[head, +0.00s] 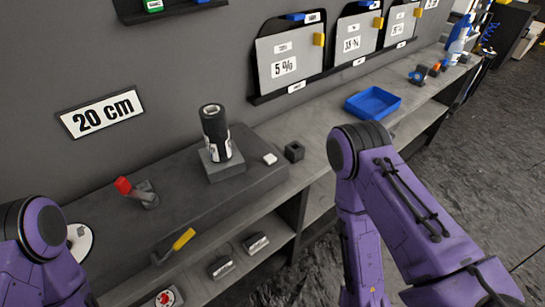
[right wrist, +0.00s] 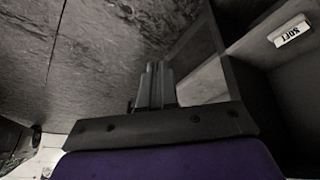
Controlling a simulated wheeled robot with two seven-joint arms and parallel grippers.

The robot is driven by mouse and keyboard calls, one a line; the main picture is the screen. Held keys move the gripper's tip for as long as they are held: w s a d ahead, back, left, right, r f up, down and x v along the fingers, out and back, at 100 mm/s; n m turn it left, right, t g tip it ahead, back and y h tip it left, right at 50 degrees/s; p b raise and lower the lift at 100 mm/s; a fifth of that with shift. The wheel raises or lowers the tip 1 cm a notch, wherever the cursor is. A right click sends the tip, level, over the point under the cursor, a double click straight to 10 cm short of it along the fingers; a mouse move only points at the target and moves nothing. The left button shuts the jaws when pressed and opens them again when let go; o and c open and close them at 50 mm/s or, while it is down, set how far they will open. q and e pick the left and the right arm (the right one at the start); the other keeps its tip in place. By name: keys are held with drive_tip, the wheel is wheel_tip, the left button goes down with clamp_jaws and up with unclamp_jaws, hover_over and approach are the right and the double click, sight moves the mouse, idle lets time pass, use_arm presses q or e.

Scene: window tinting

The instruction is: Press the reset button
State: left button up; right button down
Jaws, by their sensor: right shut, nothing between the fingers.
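No part in view is legibly marked as the reset button. A small white raised square (head: 270,159) sits on the grey raised bench section, right of a dark cylinder. A red and white round piece (head: 166,298) shows at the bottom edge of the head view, and I cannot tell what it is. My right gripper (right wrist: 156,86) shows only in the right wrist view. Its two grey fingers are together with nothing between them, over the dark floor beside the shelving. My left arm's purple joint is at the left edge, but its gripper is out of view.
The black cylinder (head: 215,130) stands upright in a grey block (head: 222,165). A red-tipped lever (head: 123,186) and a yellow handle (head: 183,239) are on the left. A dark cube (head: 294,151) and a blue tray (head: 373,102) lie farther right. Labelled panels (head: 290,60) hang on the wall.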

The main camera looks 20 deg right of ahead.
drive_tip(key=w+a+r+n+t+y+p, duration=0.35)
drive_tip(key=w+r, duration=0.55)
drive_tip(key=w, duration=0.3)
drive_tip(key=w+a+r+n+t+y+p, duration=0.2)
drive_tip(key=w+a+r+n+p, duration=0.15)
drive_tip(key=w+r, duration=0.75)
drive_tip(key=w+a+r+n+y+p, duration=0.1)
drive_tip(key=w+a+r+n, duration=0.1)
drive_tip(key=w+r+n, duration=0.4)
drive_tip(key=w+a+r+n+g+y+p, duration=0.1)
drive_tip(key=w+a+r+n+p, duration=0.1)
drive_tip(key=w+r+n, duration=0.4)
wheel_tip(320, 180, up, 6)
drive_tip(key=a+n, duration=0.1)
drive_tip(key=n, duration=0.2)
drive_tip(key=shift+w+a+f, duration=0.15)
drive_tip(key=shift+w+f, duration=0.05)
drive_tip(key=shift+f, duration=0.05)
drive_tip(key=shift+y, duration=0.25)
drive_tip(key=shift+f, duration=0.1)
